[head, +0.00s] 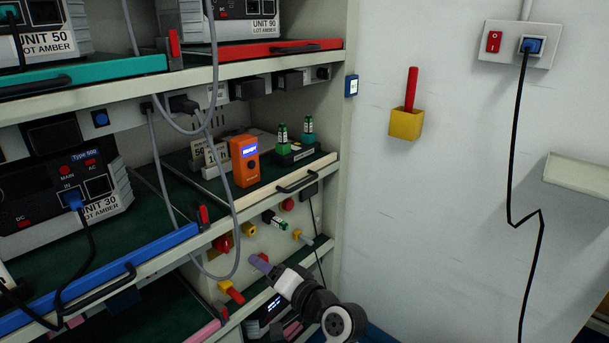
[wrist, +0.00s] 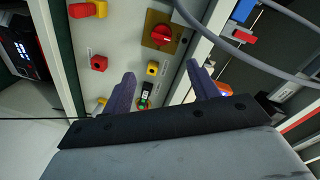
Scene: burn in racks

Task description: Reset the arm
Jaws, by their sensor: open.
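My arm reaches in from the bottom of the head view. My gripper (head: 260,264) is beside the lower front of the rack, with a purple finger pointing up and left. In the wrist view my gripper (wrist: 162,80) has its two purple fingers spread wide, with nothing held between them.
A grey cable (head: 238,240) loops down close to my gripper. An orange meter (head: 244,160) stands on the middle shelf (head: 290,190).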

